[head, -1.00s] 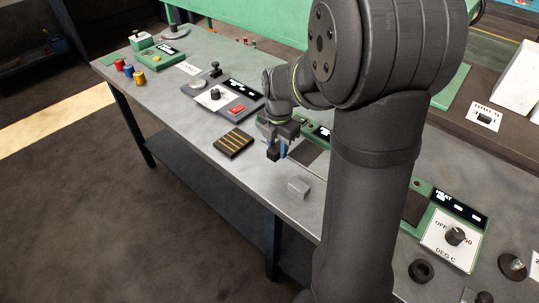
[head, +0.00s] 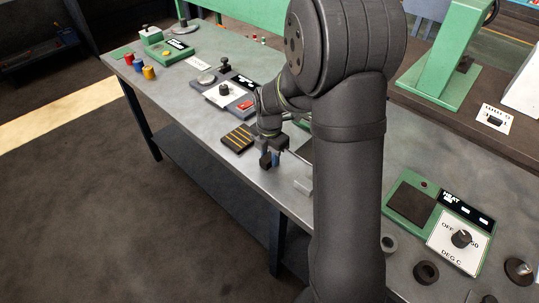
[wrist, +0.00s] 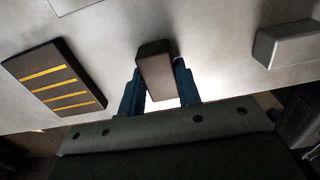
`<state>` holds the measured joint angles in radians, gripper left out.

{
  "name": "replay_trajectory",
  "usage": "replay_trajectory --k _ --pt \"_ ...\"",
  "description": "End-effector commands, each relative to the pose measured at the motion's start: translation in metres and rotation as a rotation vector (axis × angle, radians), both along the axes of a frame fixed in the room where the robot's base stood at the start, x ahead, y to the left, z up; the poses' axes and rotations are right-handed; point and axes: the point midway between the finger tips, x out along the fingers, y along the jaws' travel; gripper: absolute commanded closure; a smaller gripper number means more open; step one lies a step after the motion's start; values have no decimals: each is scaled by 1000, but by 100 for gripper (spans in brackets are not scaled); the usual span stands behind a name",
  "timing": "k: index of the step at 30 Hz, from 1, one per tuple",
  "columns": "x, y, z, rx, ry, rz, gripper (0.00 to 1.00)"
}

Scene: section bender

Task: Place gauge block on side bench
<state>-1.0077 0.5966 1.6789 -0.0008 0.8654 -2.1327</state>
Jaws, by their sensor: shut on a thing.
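My gripper (head: 270,158) is shut on a small dark block (head: 265,161), taken to be the gauge block, near the front edge of the long grey bench (head: 200,113). In the wrist view the dark block (wrist: 155,72) sits between the two blue fingers (wrist: 158,92). Whether its underside touches the bench top cannot be told. A light grey block (head: 304,186) lies on the bench to the right of my gripper, partly behind my arm.
A dark pad with yellow stripes (head: 238,138) lies close to the left of my gripper. A control box with a red button (head: 244,104) is behind it. Coloured cylinders (head: 139,65) stand at the far left. A green heater unit (head: 438,217) is at the right.

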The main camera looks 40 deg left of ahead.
Motion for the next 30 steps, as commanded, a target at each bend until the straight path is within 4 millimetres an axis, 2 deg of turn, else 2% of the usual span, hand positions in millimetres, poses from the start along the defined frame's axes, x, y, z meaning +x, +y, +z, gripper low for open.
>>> replay_trajectory --k 2,3,6,17,20,30 --pt "0 0 -2 0 0 0 100" --pt "0 0 -3 -1 1 0 63" --pt "0 0 -2 -1 0 0 47" --pt "0 0 4 2 -1 0 47" --pt "1 1 18 4 -2 0 47" --pt "0 1 90 4 -2 0 47"
